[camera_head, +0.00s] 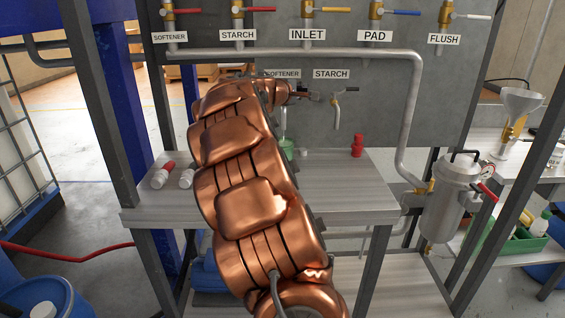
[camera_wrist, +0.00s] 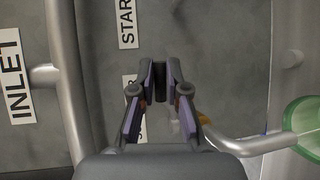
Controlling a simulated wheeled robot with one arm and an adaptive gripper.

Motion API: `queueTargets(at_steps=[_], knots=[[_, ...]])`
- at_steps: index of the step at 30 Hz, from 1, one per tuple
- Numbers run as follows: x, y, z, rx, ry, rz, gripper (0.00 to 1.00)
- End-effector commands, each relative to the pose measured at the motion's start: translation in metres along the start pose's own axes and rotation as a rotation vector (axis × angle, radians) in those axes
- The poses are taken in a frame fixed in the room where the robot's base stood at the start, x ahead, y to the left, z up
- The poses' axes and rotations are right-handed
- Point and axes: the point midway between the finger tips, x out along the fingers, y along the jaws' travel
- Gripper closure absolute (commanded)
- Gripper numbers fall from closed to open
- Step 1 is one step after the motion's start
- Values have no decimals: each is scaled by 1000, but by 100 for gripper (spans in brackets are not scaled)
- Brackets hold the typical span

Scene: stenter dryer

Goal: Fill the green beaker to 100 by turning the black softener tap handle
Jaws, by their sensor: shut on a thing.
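My gripper (camera_wrist: 160,84) is shut on the black softener tap handle (camera_wrist: 160,76), which stands between the fingertips in the wrist view. In the head view my gripper (camera_head: 299,93) is at the panel below the small SOFTENER label (camera_head: 282,74), mostly hidden by my copper arm. The tap's curved grey spout (camera_wrist: 255,146) runs toward the green beaker (camera_wrist: 302,124) at the right edge of the wrist view. In the head view the beaker (camera_head: 287,149) stands on the bench under the spout, partly behind my arm. Its level and scale cannot be read.
A starch tap (camera_head: 337,103) hangs just right of my gripper. A red bottle (camera_head: 357,146) stands on the grey bench (camera_head: 345,190). White and red bottles (camera_head: 163,175) lie left of my arm. Pipes (camera_head: 412,110) and a metal canister (camera_head: 448,205) are at the right.

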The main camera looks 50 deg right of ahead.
Motion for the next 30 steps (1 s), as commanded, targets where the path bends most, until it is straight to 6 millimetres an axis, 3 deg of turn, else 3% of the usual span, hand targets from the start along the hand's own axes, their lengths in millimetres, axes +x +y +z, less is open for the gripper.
queueTargets(at_steps=[30], knots=[[11,3,-3,-37,207,16,100]])
